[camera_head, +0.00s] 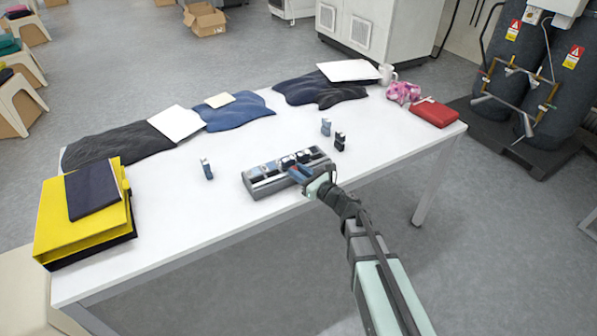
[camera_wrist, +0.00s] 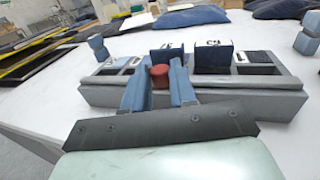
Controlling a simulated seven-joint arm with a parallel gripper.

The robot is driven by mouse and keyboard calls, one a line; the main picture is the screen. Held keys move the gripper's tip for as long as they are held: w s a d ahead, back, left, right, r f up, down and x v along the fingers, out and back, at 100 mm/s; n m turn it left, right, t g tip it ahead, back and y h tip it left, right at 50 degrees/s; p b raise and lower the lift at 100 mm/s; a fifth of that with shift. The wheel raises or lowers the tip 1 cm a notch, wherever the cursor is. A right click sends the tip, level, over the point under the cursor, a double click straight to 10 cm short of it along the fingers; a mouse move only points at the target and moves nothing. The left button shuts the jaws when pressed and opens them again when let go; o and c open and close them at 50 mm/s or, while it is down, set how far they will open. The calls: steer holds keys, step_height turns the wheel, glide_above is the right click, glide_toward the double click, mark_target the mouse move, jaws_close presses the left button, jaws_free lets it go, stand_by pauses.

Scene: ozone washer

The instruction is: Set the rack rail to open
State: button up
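The grey rack (camera_head: 262,187) lies near the front edge of the white table. It also shows in the wrist view (camera_wrist: 235,92), with dark blue and grey blocks in several of its slots. My gripper (camera_head: 297,170) is at the rack's front side. In the wrist view my gripper's blue fingers (camera_wrist: 160,80) stand apart on either side of a red knob (camera_wrist: 160,76) at the rack's front middle. The fingers look very close to the knob; whether they press on it cannot be told. The rail itself cannot be clearly made out.
Small blue blocks stand left (camera_head: 207,169) and right (camera_head: 326,127) of the rack, with a dark one (camera_head: 340,141) nearby. A yellow binder (camera_head: 75,235) lies at the left end, and a red pouch (camera_head: 434,112) at the right. Folded dark cloths (camera_head: 118,147) line the back.

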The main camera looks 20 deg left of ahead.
steer(key=o, duration=0.4)
steer(key=v, duration=1.3)
steer(key=shift+s+d, duration=0.2)
steer(key=shift+d, duration=0.15)
